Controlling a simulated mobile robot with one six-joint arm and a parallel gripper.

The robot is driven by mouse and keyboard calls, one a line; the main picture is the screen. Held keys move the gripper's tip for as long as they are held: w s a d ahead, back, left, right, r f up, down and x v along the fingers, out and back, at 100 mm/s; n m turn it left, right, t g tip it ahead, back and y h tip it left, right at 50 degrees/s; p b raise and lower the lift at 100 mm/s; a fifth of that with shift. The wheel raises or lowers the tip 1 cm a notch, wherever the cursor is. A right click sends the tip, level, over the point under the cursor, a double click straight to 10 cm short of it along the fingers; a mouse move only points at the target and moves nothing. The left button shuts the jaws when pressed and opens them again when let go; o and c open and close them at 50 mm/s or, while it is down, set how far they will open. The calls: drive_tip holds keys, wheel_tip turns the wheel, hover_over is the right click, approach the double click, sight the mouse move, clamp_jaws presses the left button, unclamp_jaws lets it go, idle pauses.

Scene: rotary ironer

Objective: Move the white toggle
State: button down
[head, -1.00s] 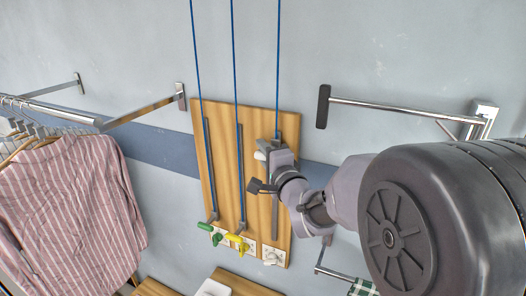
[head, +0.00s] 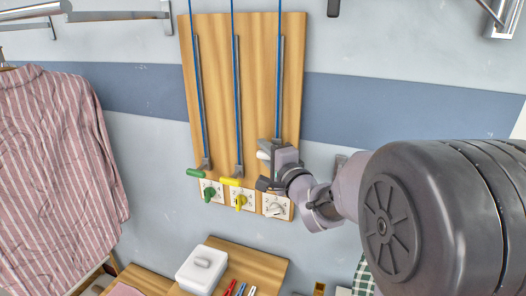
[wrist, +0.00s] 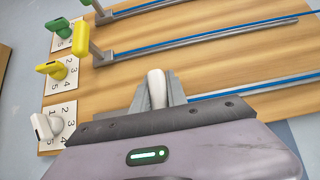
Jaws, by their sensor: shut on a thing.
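The white toggle (head: 264,155) is a rounded white handle on the rightmost of three slotted rails on a wooden board (head: 219,60). My gripper (head: 272,158) is shut on it, low on that rail, just above a white dial knob (head: 277,208). In the wrist view the toggle (wrist: 157,88) stands between my fingers (wrist: 158,94), which hide its base. The green toggle (head: 195,172) and the yellow toggle (head: 231,181) sit at the bottom of the other two rails, a little lower than the white one.
A green knob (head: 209,192) and a yellow knob (head: 241,201) sit on numbered plates below the rails. Blue cords run up from the rails. A striped shirt (head: 60,160) hangs at left. A white box (head: 201,270) rests on a wooden surface below.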

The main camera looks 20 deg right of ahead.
wheel_tip(320, 180, down, 11)
drive_tip(key=b, duration=0.8)
drive_tip(key=shift+f+b, duration=0.15)
drive_tip(key=shift+b, duration=0.15)
drive_tip(key=shift+f, duration=0.1)
drive_tip(key=c, duration=1.3)
unclamp_jaws()
drive_tip(key=s+d+b, duration=0.1)
drive_tip(key=s, duration=0.4)
drive_tip(key=s+b, duration=0.1)
drive_tip(key=s, duration=0.5)
drive_tip(key=s+d+b, duration=0.1)
drive_tip(key=s, duration=0.5)
drive_tip(key=shift+s+d+r+b, duration=0.15)
drive_tip(key=shift+d+r+b, duration=0.05)
drive_tip(key=shift+d+b, duration=0.15)
